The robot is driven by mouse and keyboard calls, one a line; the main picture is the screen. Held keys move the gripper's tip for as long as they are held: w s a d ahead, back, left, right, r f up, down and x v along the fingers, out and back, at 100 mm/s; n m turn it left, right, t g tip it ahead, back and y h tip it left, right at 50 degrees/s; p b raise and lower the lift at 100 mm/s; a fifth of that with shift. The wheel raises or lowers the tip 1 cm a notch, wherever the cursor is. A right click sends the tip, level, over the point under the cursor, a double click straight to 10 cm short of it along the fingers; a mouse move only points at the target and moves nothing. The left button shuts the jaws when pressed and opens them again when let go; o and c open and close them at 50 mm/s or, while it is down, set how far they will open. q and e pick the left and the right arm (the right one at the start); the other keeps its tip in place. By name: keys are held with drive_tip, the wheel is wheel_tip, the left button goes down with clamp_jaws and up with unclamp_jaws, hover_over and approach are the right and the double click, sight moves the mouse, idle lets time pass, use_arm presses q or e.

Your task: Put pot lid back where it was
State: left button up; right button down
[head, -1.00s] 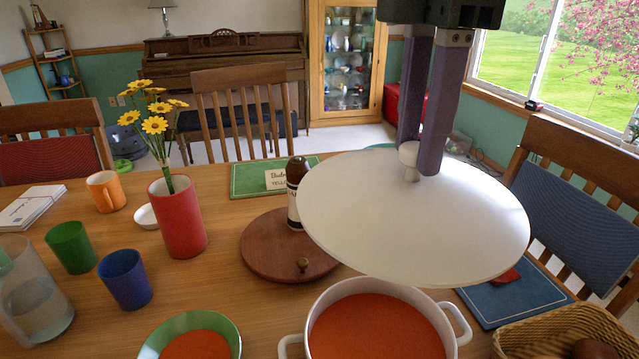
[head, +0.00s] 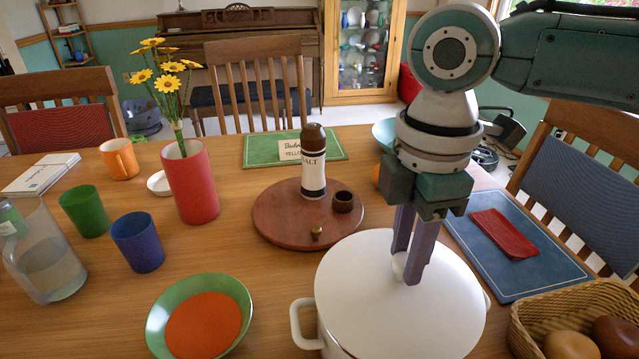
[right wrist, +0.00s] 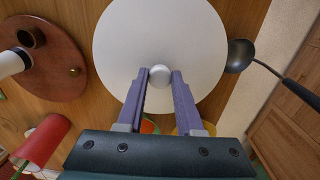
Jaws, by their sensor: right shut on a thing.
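The white pot lid (head: 365,310) is a round disc with a small knob (right wrist: 160,75). It lies level over the white pot (head: 307,324) and hides the soup inside. The pot's left handle and a little of its wall show below the lid edge, and part of the right handle shows too. I cannot tell whether the lid touches the rim all round. My right gripper (head: 408,270) points down and is shut on the lid's knob. In the right wrist view the two fingers hold the knob between them. My left gripper is not in view.
A green bowl of orange soup (head: 158,327) is left of the pot. Behind is a wooden turntable (head: 270,222) with a salt mill (head: 313,175). A bread basket (head: 530,315) stands at right. A ladle (right wrist: 241,54) shows beside the lid in the wrist view.

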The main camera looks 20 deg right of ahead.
drive_tip(key=shift+w+f, duration=0.1)
drive_tip(key=shift+f, duration=0.1)
drive_tip(key=shift+f, duration=0.2)
drive_tip(key=shift+f, duration=0.35)
drive_tip(key=shift+f, duration=0.1)
drive_tip(key=c, duration=0.6)
unclamp_jaws()
drive_tip(key=shift+o, duration=0.2)
wheel_tip(320, 180, up, 13)
drive_tip(key=p, duration=0.2)
